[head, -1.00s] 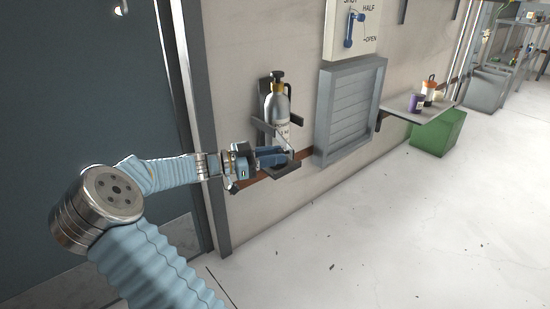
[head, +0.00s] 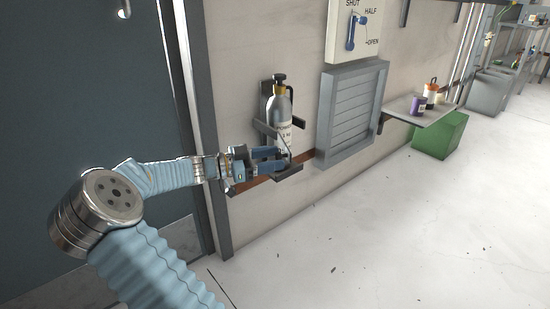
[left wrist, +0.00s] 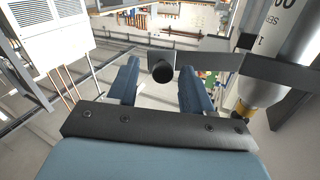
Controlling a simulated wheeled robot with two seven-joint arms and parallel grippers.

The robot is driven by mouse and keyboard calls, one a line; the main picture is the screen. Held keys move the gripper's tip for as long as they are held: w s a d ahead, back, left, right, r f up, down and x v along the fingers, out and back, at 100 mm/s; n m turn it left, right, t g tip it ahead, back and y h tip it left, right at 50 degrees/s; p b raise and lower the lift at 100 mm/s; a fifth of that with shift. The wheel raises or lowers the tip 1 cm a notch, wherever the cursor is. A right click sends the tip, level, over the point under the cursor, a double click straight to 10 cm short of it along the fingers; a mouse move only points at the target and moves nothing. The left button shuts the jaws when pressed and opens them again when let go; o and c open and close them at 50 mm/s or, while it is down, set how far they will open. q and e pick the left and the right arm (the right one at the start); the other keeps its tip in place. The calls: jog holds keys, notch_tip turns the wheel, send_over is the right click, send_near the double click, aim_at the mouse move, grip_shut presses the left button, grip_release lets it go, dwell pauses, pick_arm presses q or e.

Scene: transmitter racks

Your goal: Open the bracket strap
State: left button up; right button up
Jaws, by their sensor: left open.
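A grey gas bottle (head: 279,112) with a yellow collar and dark valve top stands upright in a dark wall bracket (head: 288,173). In the left wrist view the bottle (left wrist: 288,38) is at the upper right, with a dark strap (left wrist: 282,70) across it. A round black knob (left wrist: 162,72) shows near the strap's end, in the gap between my fingers. My left gripper (head: 280,158) is at the bottle's lower part and hides some of the bracket. Its fingers (left wrist: 162,88) are apart, one on each side of the knob; contact cannot be told. My right gripper is not in view.
A louvred grey panel (head: 352,115) is on the wall right of the bottle, below a lever sign (head: 354,30). A shelf (head: 432,117) with small containers juts out above a green box (head: 440,134). A dark door (head: 85,80) is at left. The floor is clear.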

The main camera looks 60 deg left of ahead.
pick_arm(q)
jog(key=v, duration=1.2)
jog(key=shift+s+p, duration=0.25)
jog(key=shift+p, duration=0.15)
jog(key=shift+a, duration=0.1)
